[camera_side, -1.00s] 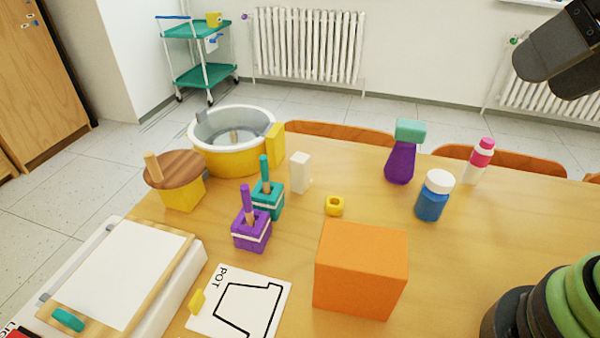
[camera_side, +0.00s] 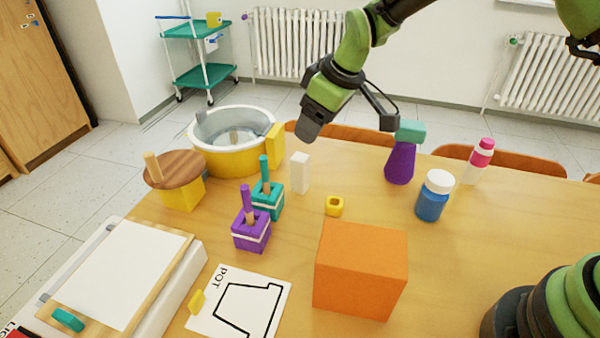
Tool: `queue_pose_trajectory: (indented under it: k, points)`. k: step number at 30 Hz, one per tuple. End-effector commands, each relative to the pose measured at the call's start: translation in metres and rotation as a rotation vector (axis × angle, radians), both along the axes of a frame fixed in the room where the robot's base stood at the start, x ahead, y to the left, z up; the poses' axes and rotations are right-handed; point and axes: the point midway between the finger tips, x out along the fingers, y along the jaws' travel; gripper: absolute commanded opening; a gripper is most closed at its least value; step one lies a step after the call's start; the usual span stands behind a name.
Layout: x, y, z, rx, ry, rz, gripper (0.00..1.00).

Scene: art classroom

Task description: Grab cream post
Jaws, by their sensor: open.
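The cream post (camera_side: 300,173) is a small white upright block on the wooden table, right of the yellow basin and behind the teal stacked piece. My gripper (camera_side: 307,136) is above and just behind or over the post in the side view, pointing down, apart from it. Its fingers are dark and seen nearly edge-on, and the gap between them is hard to make out. It holds nothing that I can see.
Close to the post stand the yellow basin (camera_side: 226,160), a teal stacked piece (camera_side: 268,199) and a purple stacked piece (camera_side: 251,232). A yellow ring (camera_side: 334,206), orange box (camera_side: 360,272), purple bottle (camera_side: 400,163) and blue jar (camera_side: 434,196) are to the right.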

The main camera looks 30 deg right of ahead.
Motion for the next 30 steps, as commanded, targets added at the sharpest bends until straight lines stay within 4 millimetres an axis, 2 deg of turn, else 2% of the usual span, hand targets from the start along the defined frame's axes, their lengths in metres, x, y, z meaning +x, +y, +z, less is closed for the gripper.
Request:
queue_pose_trajectory:
  k: [6, 14, 21, 24, 30]
  points:
    - [0.01, 0.006, -0.031, -0.003, 0.003, 0.006, 0.64]
    - [0.017, 0.01, -0.052, -0.002, 0.003, 0.003, 0.64]
    - [0.027, 0.013, -0.085, -0.002, 0.004, 0.004, 0.64]
    - [0.031, 0.015, -0.092, -0.001, 0.002, 0.004, 0.64]
    - [0.032, 0.016, -0.095, -0.001, 0.002, 0.004, 0.64]
